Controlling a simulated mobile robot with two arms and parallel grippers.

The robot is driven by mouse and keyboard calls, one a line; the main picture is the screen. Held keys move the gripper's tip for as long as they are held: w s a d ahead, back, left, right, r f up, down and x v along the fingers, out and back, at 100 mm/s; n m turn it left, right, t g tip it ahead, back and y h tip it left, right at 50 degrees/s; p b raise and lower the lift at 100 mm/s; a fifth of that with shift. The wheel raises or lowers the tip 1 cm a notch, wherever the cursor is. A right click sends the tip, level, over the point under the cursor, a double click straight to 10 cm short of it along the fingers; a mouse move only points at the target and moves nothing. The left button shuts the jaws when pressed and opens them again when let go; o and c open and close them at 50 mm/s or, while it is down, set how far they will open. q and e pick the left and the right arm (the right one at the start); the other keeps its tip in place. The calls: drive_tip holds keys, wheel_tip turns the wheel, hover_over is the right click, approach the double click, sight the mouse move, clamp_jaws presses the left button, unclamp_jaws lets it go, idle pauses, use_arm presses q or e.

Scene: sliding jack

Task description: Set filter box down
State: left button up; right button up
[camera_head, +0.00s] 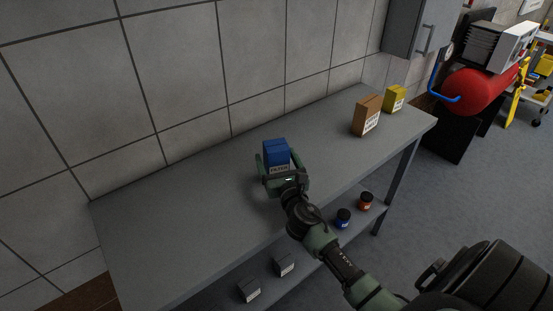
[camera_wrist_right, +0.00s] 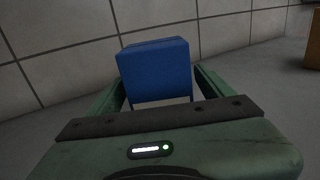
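The blue filter box (camera_head: 275,152) stands upright on the grey workbench top (camera_head: 190,205), left of the other boxes, with a pale label low on its front. In the right wrist view the blue box (camera_wrist_right: 155,72) fills the space between the green fingers. My right gripper (camera_head: 280,163) reaches in from the bottom right, one finger on each side of the box. The fingers look spread a little wider than the box, with a narrow gap at its right side. The contact at the box's base is partly hidden by the gripper. My left gripper is not in view.
A brown box (camera_head: 366,115) and a yellow box (camera_head: 394,99) stand at the bench's right end. The lower shelf holds a blue jar (camera_head: 343,218), an orange jar (camera_head: 365,200) and two small grey boxes (camera_head: 284,264). The tiled wall runs behind. The bench's left part is clear.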

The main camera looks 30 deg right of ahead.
drive_tip(key=shift+s, duration=0.1)
drive_tip(key=b+v, duration=0.1)
drive_tip(key=v, duration=1)
drive_tip(key=shift+s+a+r, duration=0.15)
drive_tip(key=shift+s, duration=0.2)
